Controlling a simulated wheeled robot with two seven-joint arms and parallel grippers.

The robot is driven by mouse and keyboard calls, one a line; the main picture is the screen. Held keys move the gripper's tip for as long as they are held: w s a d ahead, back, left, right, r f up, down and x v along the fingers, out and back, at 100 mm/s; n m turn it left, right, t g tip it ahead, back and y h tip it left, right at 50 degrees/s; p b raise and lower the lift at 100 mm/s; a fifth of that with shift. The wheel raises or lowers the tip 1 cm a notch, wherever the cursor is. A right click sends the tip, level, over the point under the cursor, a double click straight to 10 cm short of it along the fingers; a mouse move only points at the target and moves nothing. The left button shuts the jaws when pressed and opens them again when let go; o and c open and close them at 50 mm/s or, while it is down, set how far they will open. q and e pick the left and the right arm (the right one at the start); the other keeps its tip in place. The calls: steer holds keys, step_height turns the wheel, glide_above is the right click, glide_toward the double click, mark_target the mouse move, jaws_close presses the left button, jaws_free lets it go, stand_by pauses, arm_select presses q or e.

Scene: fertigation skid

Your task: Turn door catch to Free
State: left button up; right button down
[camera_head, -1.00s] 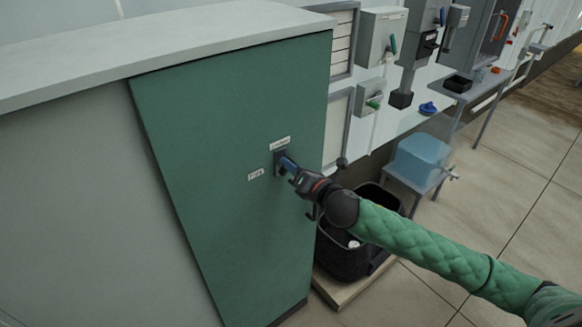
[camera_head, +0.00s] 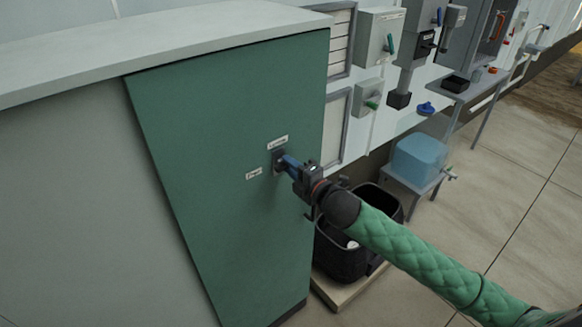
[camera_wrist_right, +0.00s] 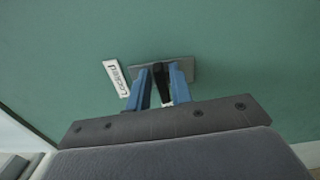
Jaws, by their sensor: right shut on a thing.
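The door catch has a small dark plate (camera_head: 277,155) on the green cabinet door (camera_head: 225,165). Its dark lever (camera_wrist_right: 162,86) shows in the right wrist view between the two blue fingers of my right gripper (camera_head: 286,163). The right gripper is shut on this lever. The "Locked" label (camera_head: 278,142) is above the plate and the "Free" label (camera_head: 254,174) is to its lower left in the head view. The "Locked" label also shows in the wrist view (camera_wrist_right: 117,78). The fingers hide most of the lever in the head view, so its angle is unclear there. My left gripper is not in view.
A black bin (camera_head: 342,258) stands on a low pale platform below my right arm. A blue container (camera_head: 420,160) sits on a small stand behind it. Grey boxes with handles (camera_head: 381,38) hang on the wall to the right. The door front left of the catch is clear.

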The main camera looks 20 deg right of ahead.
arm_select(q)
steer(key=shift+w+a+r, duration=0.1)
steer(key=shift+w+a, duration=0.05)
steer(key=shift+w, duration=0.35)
arm_select(e)
steer(key=shift+m, duration=0.4)
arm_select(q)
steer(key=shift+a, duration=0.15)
